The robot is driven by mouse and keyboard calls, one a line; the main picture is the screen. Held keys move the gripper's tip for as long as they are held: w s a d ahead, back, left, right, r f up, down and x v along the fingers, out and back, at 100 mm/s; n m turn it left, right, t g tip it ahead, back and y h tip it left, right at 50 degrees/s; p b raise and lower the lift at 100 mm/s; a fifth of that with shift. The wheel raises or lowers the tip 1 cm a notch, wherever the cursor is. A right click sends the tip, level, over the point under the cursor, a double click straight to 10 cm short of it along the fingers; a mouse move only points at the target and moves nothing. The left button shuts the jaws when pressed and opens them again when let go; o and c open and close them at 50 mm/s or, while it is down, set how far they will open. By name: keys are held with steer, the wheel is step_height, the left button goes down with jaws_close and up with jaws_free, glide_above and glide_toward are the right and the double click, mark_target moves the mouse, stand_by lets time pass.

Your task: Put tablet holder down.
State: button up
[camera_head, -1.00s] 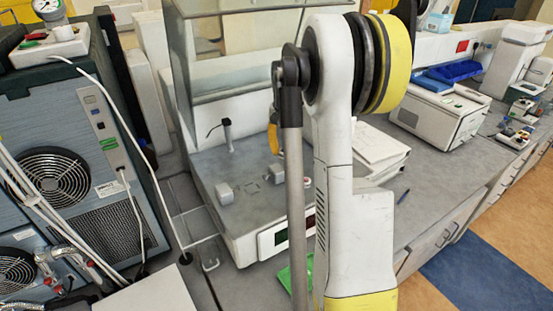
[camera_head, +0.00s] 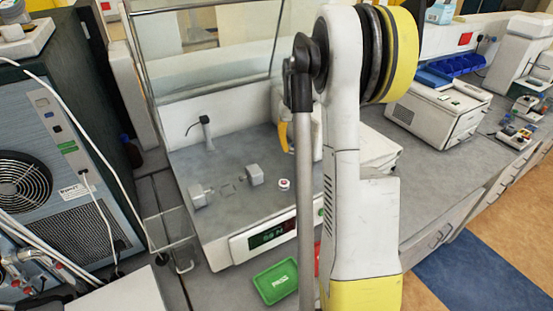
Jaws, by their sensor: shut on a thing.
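My gripper is not in view; my white and yellow arm stands in front of the right part of the bench and hides what is behind it. A small orange-yellow part, seemingly of my arm, shows just left of the upright link. I cannot make out a tablet holder. A bench instrument (camera_head: 232,213) has a grey top with two small grey blocks, the left one (camera_head: 198,196) and the right one (camera_head: 254,174). A small white and red knob (camera_head: 284,184) sits right of them.
A green tray (camera_head: 275,281) lies in front of the instrument, with a red thing (camera_head: 317,259) partly hidden beside it. A large grey machine (camera_head: 60,150) blocks the left. A white box device (camera_head: 438,109) and blue bins (camera_head: 457,65) stand at the right back.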

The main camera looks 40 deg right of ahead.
glide_above(275, 163)
step_height(275, 163, down, 4)
steer(key=shift+w+a+f, duration=0.1)
steer(key=shift+w+f, duration=0.05)
steer(key=shift+f, duration=2.05)
steer(key=shift+f, duration=0.15)
steer(key=o, duration=1)
steer(key=shift+c, duration=0.2)
